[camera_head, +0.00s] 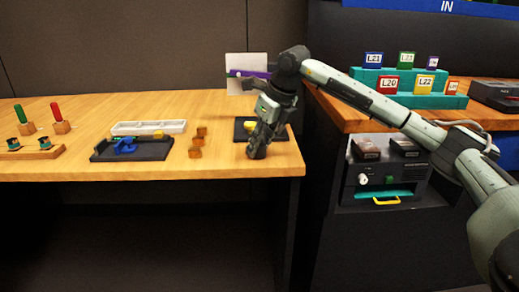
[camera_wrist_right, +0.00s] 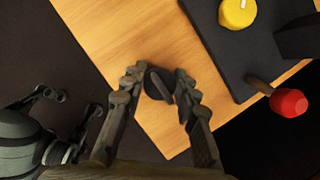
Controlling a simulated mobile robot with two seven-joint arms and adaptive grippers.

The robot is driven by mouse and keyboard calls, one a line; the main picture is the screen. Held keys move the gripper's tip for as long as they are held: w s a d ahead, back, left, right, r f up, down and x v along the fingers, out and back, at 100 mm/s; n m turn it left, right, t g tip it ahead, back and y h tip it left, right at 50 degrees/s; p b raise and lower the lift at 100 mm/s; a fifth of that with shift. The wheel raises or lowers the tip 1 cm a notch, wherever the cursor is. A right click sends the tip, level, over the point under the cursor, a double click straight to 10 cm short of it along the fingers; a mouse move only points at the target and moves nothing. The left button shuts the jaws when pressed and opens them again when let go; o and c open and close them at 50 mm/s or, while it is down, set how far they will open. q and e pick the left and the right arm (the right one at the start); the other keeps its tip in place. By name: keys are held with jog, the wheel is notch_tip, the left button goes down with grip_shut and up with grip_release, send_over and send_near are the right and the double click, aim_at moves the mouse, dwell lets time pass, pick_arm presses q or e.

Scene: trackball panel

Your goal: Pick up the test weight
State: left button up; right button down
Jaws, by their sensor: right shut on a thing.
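My right gripper (camera_head: 258,148) is at the front right corner of the wooden table, pointing down. In the right wrist view its two fingers (camera_wrist_right: 160,78) stand on either side of a small dark round weight with a short raised grip (camera_wrist_right: 158,86), and they are shut on it. In the head view the gripper largely hides the weight. I cannot tell whether the weight touches the table. My left gripper (camera_wrist_right: 65,115) appears at the left edge of the right wrist view, fingers apart and empty, away from the table.
A black panel (camera_wrist_right: 215,45) with a yellow disc (camera_wrist_right: 238,12) lies beside the gripper, with a red knob (camera_wrist_right: 289,102) at its edge. Wooden blocks (camera_head: 195,152), a black tray (camera_head: 105,153) and a white tray (camera_head: 140,128) stand left. A white board (camera_head: 237,63) stands behind.

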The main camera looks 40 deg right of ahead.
jog(key=shift+r, duration=0.1)
jog(key=shift+w+r, duration=0.1)
jog(key=shift+r, duration=0.45)
notch_tip(320, 180, up, 3)
jog(key=shift+f, duration=0.15)
jog(key=w+a+r, duration=0.1)
jog(key=a+r, duration=0.6)
jog(key=a, duration=0.4)
jog(key=shift+w+a, duration=0.25)
jog(key=shift+w, duration=0.05)
jog(key=shift+r, duration=0.1)
